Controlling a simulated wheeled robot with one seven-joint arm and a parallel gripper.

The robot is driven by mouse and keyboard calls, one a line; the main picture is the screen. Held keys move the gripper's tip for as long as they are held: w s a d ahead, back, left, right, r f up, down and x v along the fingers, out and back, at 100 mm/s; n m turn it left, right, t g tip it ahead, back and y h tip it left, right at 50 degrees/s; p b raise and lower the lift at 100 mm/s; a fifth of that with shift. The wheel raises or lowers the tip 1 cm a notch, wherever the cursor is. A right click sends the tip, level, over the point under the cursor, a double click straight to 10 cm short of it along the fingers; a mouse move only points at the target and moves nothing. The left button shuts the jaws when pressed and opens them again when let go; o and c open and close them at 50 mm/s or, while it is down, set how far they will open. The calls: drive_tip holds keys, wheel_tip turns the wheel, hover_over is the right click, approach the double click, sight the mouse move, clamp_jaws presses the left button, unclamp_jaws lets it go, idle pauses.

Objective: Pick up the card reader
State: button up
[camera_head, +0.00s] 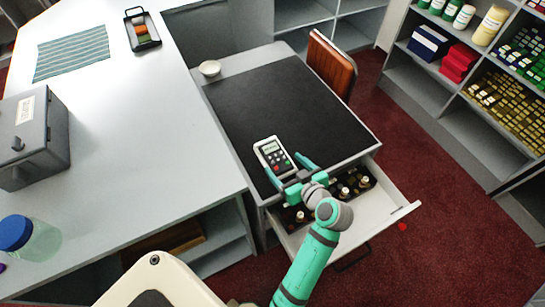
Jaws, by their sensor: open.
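The card reader (273,156) is a pale handheld device with a small screen, dark keys and a few coloured keys. It lies on the black top (290,105) of the low cabinet, near the front edge. My gripper (288,166) is teal and open. Its two fingers reach toward the reader's lower end, one on the left and one on the right of it. I cannot tell whether they touch it or how high they are above the top.
Below my gripper, an open drawer (402,209) holds a dark tray of small bottles. A white bowl (210,68) sits at the cabinet's back left. A wooden chair (331,66) stands behind. The counter (130,130) is left, shelves (415,88) right.

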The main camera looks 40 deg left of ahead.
sight(276, 154)
drive_tip(key=shift+x, duration=3.9)
drive_tip(key=shift+w+r, duration=0.1)
drive_tip(key=shift+r, duration=0.05)
drive_tip(key=shift+c, duration=0.3)
drive_tip(key=c, duration=1.3)
drive_tip(key=shift+r, duration=0.1)
